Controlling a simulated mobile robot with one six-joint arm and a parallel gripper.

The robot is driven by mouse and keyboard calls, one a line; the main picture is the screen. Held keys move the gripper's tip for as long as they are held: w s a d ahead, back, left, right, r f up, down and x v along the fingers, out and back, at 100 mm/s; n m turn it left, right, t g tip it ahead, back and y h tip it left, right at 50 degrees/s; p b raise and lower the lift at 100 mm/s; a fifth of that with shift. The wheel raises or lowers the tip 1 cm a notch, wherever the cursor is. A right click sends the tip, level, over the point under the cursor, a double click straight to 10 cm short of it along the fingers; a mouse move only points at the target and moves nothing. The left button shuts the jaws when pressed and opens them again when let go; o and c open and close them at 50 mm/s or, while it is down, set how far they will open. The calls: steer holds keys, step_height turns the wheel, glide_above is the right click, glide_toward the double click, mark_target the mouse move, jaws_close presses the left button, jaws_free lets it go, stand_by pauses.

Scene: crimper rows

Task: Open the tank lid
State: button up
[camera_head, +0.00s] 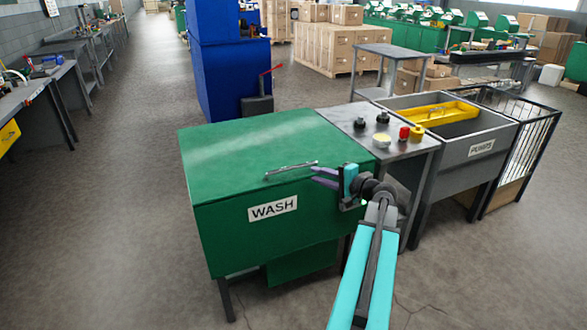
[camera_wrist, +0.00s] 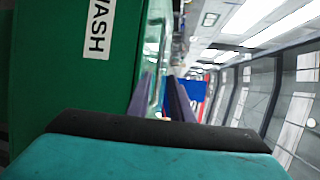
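The green tank (camera_head: 235,240) carries a WASH label (camera_head: 272,208) on its front. Its green lid (camera_head: 250,145) lies flat and shut on top. A thin metal bar handle (camera_head: 291,170) runs along the lid near the front edge. My gripper (camera_head: 314,175) is just to the right of the handle's right end, over the front right of the lid. Its two purple fingers are apart with nothing seen between them. In the wrist view the fingers (camera_wrist: 163,98) point past the tank's green front; the handle cannot be made out there.
A metal table (camera_head: 350,118) with several small knobs and parts adjoins the tank's right side. Beyond it stand a grey PUMPS bin (camera_head: 500,135) and a wire cage (camera_head: 540,125). A blue cabinet (camera_head: 230,70) stands behind. The floor to the left is clear.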

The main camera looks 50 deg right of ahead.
mark_target(295, 168)
steer(key=w, duration=0.4)
steer(key=w+f+p, duration=0.1)
steer(key=w, duration=0.3)
steer(key=w+f, duration=0.1)
steer(key=w, duration=0.3)
steer(key=shift+w+a+f, duration=0.1)
steer(key=shift+w+f, duration=0.05)
steer(key=shift+w, duration=0.15)
